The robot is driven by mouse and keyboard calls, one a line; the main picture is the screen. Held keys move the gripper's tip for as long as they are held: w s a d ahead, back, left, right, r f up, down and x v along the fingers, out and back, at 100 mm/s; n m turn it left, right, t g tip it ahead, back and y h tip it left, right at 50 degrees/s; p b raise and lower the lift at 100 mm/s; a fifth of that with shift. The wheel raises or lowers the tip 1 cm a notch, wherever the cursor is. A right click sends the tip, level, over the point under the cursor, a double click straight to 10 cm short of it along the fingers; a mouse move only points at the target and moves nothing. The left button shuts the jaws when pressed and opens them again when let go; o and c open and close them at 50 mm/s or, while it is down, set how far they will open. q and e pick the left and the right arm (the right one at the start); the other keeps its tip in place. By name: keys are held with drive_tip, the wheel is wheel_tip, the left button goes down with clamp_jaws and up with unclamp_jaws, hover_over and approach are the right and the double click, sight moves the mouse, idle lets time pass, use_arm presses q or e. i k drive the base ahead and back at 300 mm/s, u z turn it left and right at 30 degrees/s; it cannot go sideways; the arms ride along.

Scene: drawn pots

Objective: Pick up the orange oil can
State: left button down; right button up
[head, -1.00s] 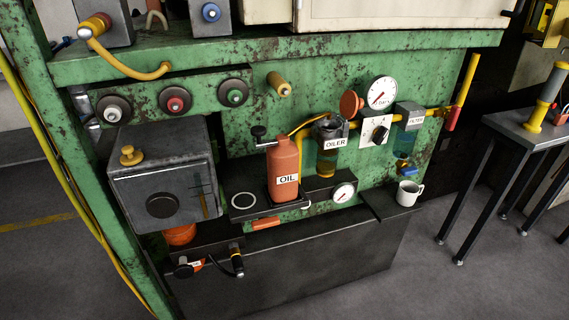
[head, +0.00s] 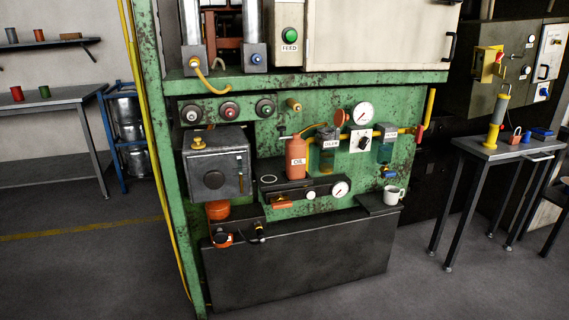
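The orange oil can (head: 296,172), labelled OIL, stands upright on a dark shelf (head: 282,191) on the front of the green machine (head: 275,138). Neither of my grippers shows in the head view.
A grey box (head: 232,170) is left of the can. A white mug (head: 393,195) stands on a small ledge at the right. A metal table (head: 500,150) stands to the right, and a workbench (head: 45,104) at the far left. The floor in front is clear.

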sight(295, 147)
drive_tip(key=u, duration=0.65)
drive_tip(key=i, duration=0.75)
drive_tip(key=u, duration=0.35)
